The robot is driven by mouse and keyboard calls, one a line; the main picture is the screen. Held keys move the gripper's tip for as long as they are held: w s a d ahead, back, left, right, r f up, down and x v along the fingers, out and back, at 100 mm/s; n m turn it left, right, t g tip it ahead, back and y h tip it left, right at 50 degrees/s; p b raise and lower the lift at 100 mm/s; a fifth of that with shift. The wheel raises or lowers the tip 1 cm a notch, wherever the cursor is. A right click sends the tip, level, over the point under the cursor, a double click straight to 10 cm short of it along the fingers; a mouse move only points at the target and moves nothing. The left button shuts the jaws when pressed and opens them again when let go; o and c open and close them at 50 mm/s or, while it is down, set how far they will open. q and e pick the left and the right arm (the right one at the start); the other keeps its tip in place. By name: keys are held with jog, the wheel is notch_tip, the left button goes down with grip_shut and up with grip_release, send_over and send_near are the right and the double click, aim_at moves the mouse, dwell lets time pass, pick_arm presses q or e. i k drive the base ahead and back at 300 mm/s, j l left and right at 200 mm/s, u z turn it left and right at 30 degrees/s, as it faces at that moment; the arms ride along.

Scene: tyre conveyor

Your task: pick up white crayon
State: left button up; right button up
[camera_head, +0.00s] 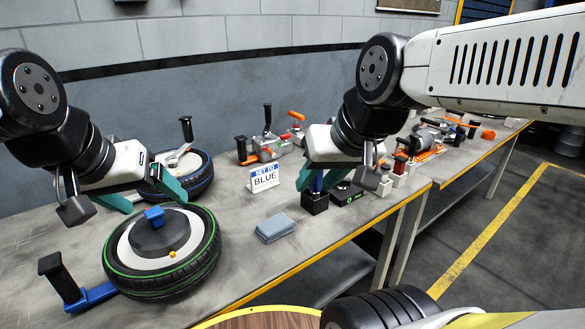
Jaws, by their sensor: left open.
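I cannot make out a white crayon for certain. My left gripper (143,197) is open and empty, above the far edge of the green-lined tyre (205,250). My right gripper (314,184) points down at a small black block (315,203) with a blue upright piece between or behind the teal fingers. I cannot tell whether the fingers touch that piece. Small white holders (385,187) with coloured tops stand just right of my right gripper and are partly covered by it.
A blue-lined tyre (197,180) is behind the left gripper. A black-handled blue tool (75,284) is front left. Orange-handled tools (268,146) stand behind. The table's yellow edge (328,253) runs along the front.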

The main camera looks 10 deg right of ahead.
aim_at(385, 168)
jog(key=l+z, duration=0.1)
jog(key=z, duration=1.1)
jog(key=u, duration=2)
jog(key=z, duration=2)
jog(key=i+l+u, duration=0.75)
jog(key=k+l, duration=0.05)
jog(key=k, duration=0.05)
